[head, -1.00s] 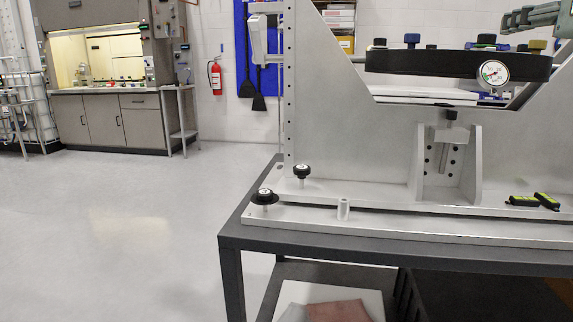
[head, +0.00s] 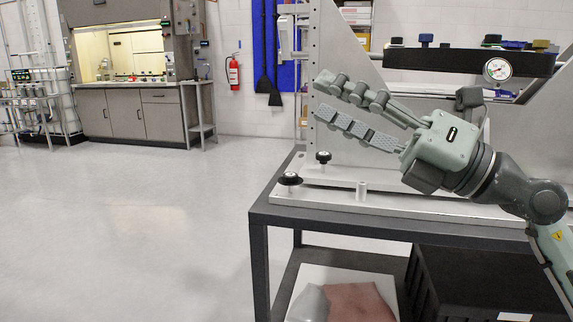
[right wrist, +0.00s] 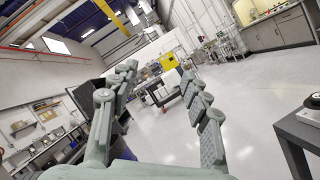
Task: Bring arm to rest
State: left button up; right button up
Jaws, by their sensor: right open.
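My right gripper (head: 318,98) is open and empty in the head view, with its fingers pointing left. It stands in front of the grey metal mirror fixture (head: 345,50), above the fixture's base plate (head: 400,202). The right wrist view shows the two spread fingers of the right gripper (right wrist: 165,85) with nothing between them and open room beyond. The arm comes in from the right and hides part of the fixture. My left gripper is not in view.
A dark table (head: 262,212) carries the fixture; its corner also shows in the right wrist view (right wrist: 300,128). Black knobs (head: 289,179) stand on the base plate. A pressure gauge (head: 497,69) hangs on a black bar (head: 440,59). The floor to the left is clear.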

jog(key=w+d+f+m+t+h, duration=0.4)
jog(key=d+m+t+h, duration=0.25)
jog(key=m, duration=0.45)
jog(key=w+d+f+m+t+h, duration=0.5)
jog(key=d+m+t+h, duration=0.15)
jog(key=m, duration=0.45)
jog(key=d+f+m+g+h, duration=0.3)
jog(key=d+f+m+h, duration=0.25)
jog(key=f, duration=0.55)
jog(key=d+f+m+g+h, duration=0.2)
jog(key=d+f+m+h, duration=0.3)
jog(key=f, duration=0.7)
jog(key=s+f+m+g, duration=0.2)
jog(key=s+f+g, duration=0.3)
jog(key=f, duration=0.6)
jog(key=s+f+m+g, duration=0.2)
jog(key=s+f+g, duration=0.3)
jog(key=f, duration=0.6)
jog(key=s+a+f+g+y, duration=0.1)
jog(key=s+f+g, duration=0.1)
jog(key=s+f, duration=0.4)
jog(key=s+a+f+m+g+y, duration=0.1)
jog(key=s+a+f+g, duration=0.1)
jog(key=s+f, duration=0.4)
jog(key=s+g, duration=0.1)
jog(key=s, duration=0.4)
jog(key=shift+f, duration=0.2)
jog(key=shift+y, duration=0.25)
